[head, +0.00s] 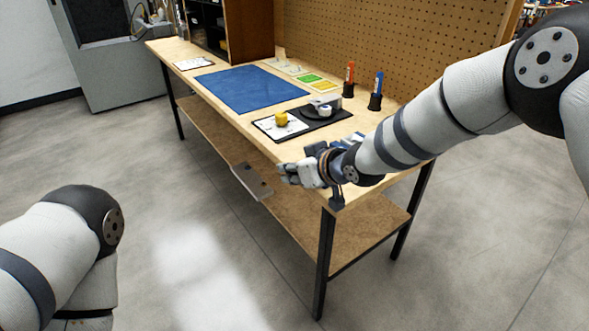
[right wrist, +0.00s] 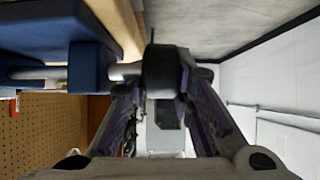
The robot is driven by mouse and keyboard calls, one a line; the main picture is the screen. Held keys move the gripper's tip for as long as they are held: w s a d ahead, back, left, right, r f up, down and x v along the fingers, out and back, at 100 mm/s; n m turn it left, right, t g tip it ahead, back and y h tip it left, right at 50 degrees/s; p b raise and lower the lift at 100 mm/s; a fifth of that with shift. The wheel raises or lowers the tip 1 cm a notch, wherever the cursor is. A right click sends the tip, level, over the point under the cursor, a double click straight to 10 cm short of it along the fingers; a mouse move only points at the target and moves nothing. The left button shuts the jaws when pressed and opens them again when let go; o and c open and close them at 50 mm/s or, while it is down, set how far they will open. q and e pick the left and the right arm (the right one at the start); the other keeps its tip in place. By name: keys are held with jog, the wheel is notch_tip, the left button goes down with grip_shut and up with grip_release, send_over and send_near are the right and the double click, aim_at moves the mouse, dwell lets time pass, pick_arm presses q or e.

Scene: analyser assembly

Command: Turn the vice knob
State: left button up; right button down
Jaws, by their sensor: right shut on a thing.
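The vice is blue, with a pale metal rod. It fills the upper left of the right wrist view (right wrist: 45,35), and a small part shows at the table's near edge in the head view (head: 350,138), mostly behind my right arm. The vice knob (right wrist: 161,70) is dark and round, at the rod's end. My right gripper (head: 285,174) is at the table's front edge; in the right wrist view its two fingers (right wrist: 160,95) are on either side of the knob, shut on it. The knob is hidden in the head view. My left gripper is out of view.
The wooden workbench (head: 215,88) holds a blue mat (head: 250,88), a black tray (head: 268,131) with a yellow piece (head: 281,119), and red (head: 349,75) and blue (head: 378,84) upright tools. A pegboard (head: 400,40) stands behind. The floor in front is clear.

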dwell(0.4)
jog(key=c, duration=1.7)
grip_release()
jog(key=shift+d, duration=0.1)
jog(key=v, duration=1.2)
